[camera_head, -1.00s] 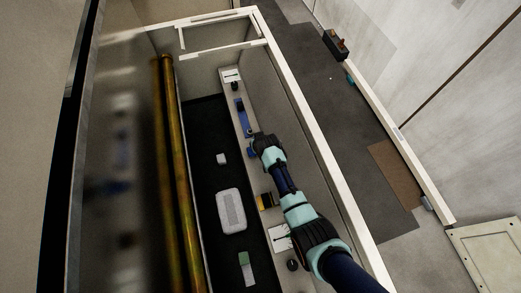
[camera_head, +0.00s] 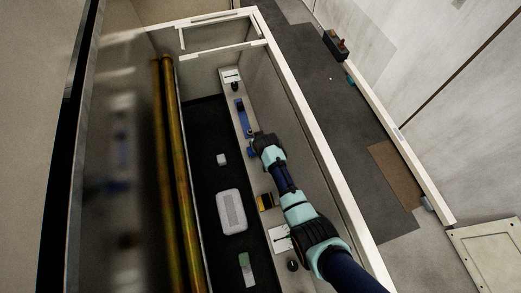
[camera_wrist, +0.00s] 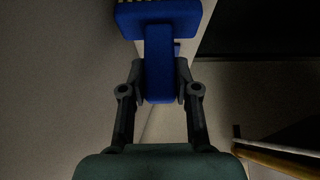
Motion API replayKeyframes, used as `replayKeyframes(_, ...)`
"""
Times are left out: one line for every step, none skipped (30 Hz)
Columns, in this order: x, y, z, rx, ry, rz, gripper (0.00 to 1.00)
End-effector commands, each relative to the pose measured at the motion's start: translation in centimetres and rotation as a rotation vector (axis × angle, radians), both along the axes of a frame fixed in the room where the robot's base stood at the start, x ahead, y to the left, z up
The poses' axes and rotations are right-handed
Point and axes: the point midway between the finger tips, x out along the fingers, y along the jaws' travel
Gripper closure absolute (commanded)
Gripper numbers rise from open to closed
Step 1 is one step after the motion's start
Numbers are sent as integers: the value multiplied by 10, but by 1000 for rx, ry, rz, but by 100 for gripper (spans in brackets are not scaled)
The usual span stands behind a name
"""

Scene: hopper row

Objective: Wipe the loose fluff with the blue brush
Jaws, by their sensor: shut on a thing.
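The blue brush (camera_wrist: 160,60) is between the fingers of my gripper (camera_wrist: 160,82) in the wrist view. My gripper is shut on its handle, and its wide head with pale bristles lies at the top edge of that view. In the head view, my gripper (camera_head: 258,147) is over the pale ledge, and a bit of the blue brush (camera_head: 250,152) shows at its left side. I cannot make out loose fluff for sure. A small whitish lump (camera_head: 222,160) lies on the dark strip left of my gripper.
A white ribbed box (camera_head: 231,211) and a green-and-grey block (camera_head: 246,268) lie on the dark strip. Brass-coloured rollers (camera_head: 180,170) run along the left, and a white-edged wall (camera_head: 313,132) along the right.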

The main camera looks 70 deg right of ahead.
Motion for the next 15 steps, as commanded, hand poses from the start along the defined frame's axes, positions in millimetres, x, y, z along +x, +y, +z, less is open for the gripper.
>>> replayKeyframes(0,0,-1,2,1,0,100)
replayKeyframes(-1,1,0,2,1,0,100)
replayKeyframes(-1,2,0,1,1,0,100)
replayKeyframes(-2,3,1,-1,-1,0,100)
replayKeyframes(-4,5,2,-2,-2,0,100)
replayKeyframes(-7,9,3,-4,-3,0,100)
replayKeyframes(-10,13,4,-7,-6,0,100)
replayKeyframes(-12,16,4,-10,-8,0,100)
replayKeyframes(-15,20,5,-14,-11,0,100)
replayKeyframes(-18,23,4,-17,-13,0,100)
replayKeyframes(-20,26,3,-20,-15,0,100)
replayKeyframes(-23,30,3,-25,-17,0,100)
replayKeyframes(-25,33,3,-27,-19,0,100)
replayKeyframes(-27,34,2,-30,-22,1,100)
replayKeyframes(-28,37,2,-33,-25,1,100)
